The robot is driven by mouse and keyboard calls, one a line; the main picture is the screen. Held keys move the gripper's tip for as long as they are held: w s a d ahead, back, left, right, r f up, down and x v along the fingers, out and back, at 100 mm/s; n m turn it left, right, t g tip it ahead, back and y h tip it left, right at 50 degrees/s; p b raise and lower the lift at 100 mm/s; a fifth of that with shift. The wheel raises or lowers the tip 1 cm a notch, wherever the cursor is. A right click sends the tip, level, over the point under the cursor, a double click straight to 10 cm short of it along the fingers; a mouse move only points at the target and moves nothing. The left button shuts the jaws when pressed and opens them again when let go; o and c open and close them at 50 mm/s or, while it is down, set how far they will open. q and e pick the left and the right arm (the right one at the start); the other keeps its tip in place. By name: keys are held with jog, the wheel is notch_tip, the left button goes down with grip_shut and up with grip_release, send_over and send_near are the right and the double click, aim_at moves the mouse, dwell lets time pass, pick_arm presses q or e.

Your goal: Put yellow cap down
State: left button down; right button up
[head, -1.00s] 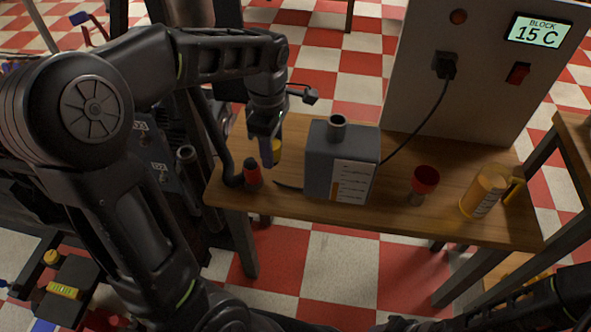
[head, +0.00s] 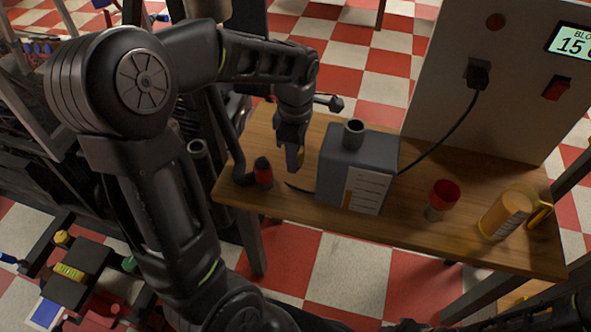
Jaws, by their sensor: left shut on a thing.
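The yellow cap (head: 301,154) shows only as a small yellow patch at the fingers of my left gripper (head: 292,160). My left gripper is shut on it, with fingers pointing down, over the wooden table (head: 400,222). The fingers hide most of the cap, and I cannot tell whether it touches the tabletop. The gripper is between a small red bottle with a black top (head: 263,173) on its left and a grey box-shaped can with a round open neck (head: 357,170) on its right.
A red cup-like piece (head: 444,196) and a yellow jar with a handle (head: 507,214) stand on the table's right part. A grey cabinet (head: 490,115) with a plugged-in black cable stands behind. Some tabletop between can and red piece is clear.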

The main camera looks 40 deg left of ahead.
pick_arm(q)
jog(key=shift+f+b, duration=0.5)
jog(key=shift+f, duration=2.05)
jog(key=shift+f, duration=0.2)
jog(key=c, duration=0.9)
grip_release()
jog(key=shift+r, duration=0.1)
notch_tip(320, 180, up, 12)
jog(key=shift+r+p, duration=0.15)
jog(key=shift+p, duration=1.05)
